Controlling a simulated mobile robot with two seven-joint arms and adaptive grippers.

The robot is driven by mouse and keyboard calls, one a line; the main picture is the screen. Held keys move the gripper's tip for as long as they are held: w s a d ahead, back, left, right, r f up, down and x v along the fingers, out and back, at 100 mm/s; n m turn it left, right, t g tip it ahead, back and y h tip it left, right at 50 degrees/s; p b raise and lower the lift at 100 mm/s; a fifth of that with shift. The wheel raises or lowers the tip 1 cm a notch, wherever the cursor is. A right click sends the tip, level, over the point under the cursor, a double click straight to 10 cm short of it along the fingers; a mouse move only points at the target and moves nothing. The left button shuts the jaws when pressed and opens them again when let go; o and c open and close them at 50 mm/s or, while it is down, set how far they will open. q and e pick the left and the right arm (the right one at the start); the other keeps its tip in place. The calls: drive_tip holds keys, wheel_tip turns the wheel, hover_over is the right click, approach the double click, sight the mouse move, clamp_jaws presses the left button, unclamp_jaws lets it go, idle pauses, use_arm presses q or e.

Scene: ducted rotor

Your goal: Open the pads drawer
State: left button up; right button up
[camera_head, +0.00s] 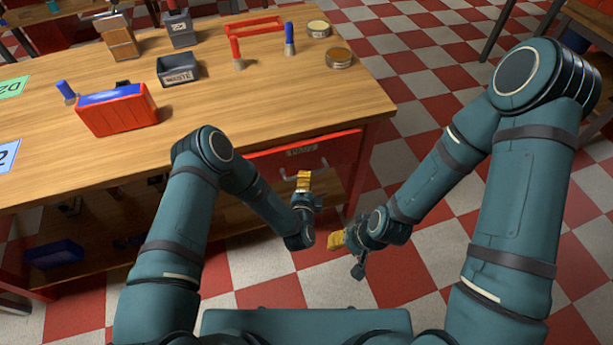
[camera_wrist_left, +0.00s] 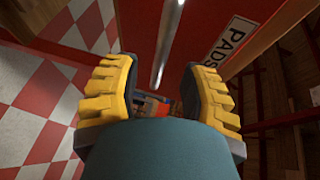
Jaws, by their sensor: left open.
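The pads drawer (camera_head: 340,152) has a red front under the table's right end, with a PADS label (camera_wrist_left: 228,40) and a pale metal bar handle (camera_wrist_left: 167,42). In the head view its front looks about flush with the table edge. My left gripper (camera_head: 303,181) is at the drawer front by the handle (camera_head: 322,165), partly covering it. In the left wrist view its yellow fingers (camera_wrist_left: 160,75) are apart, with the handle lying in the gap's direction; contact is not clear. My right gripper (camera_head: 347,246) hangs lower right, apart from the drawer; its jaw opening is unclear.
The wooden tabletop (camera_head: 215,120) holds a red and blue case (camera_head: 117,109), a grey bin (camera_head: 178,68), a red frame (camera_head: 256,27) and round tins (camera_head: 339,57). A lower shelf holds a blue bin (camera_head: 53,254). The checkered floor (camera_head: 420,110) to the right is open.

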use_arm(q)
drive_tip(key=shift+w+d+f+b, duration=0.1)
drive_tip(key=shift+w+f+b, duration=0.1)
drive_tip(key=shift+w, duration=0.75)
drive_tip(key=shift+w+d+f+b, duration=0.1)
drive_tip(key=shift+w+f+b, duration=0.05)
drive_tip(key=shift+w, duration=0.8)
clamp_jaws()
